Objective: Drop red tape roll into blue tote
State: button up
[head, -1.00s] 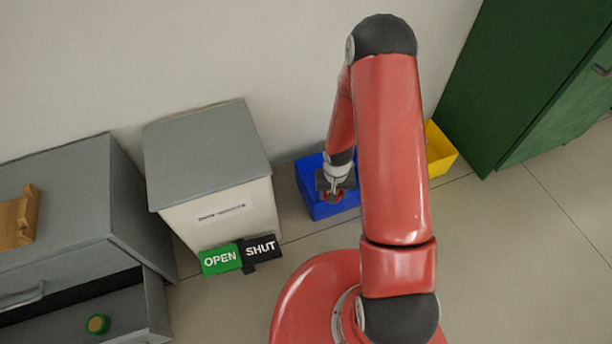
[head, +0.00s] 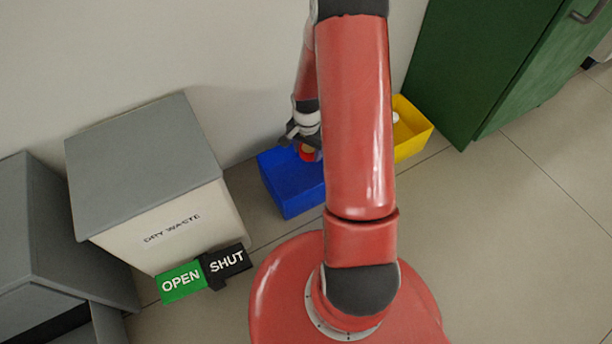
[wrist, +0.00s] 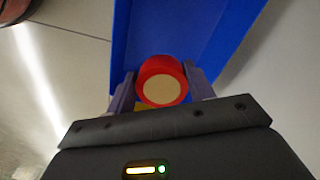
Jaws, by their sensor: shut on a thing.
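The red tape roll (wrist: 162,82), with a tan face, is between the two fingers of my gripper (wrist: 162,88) in the wrist view. My gripper is shut on it. The blue tote (wrist: 185,30) lies beyond and below the roll in that view. In the head view the roll (head: 307,153) shows as a small red patch at my gripper (head: 306,148), over the back right part of the blue tote (head: 292,192). My arm hides the tote's right side. I cannot tell how high the roll is above the tote's floor.
A yellow bin (head: 414,135) with a white thing in it stands right of my arm. A dry waste bin (head: 150,170) with a grey lid stands left, with OPEN (head: 181,282) and SHUT (head: 226,263) signs before it. A green cabinet (head: 480,75) stands right. The floor at right is clear.

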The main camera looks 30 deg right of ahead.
jog(key=shift+f, duration=0.6)
jog(key=o, duration=1.1)
jog(key=shift+c, duration=0.2)
jog(key=shift+r, duration=0.1)
jog(key=shift+r+p, duration=0.7)
jog(key=shift+r, duration=3.15)
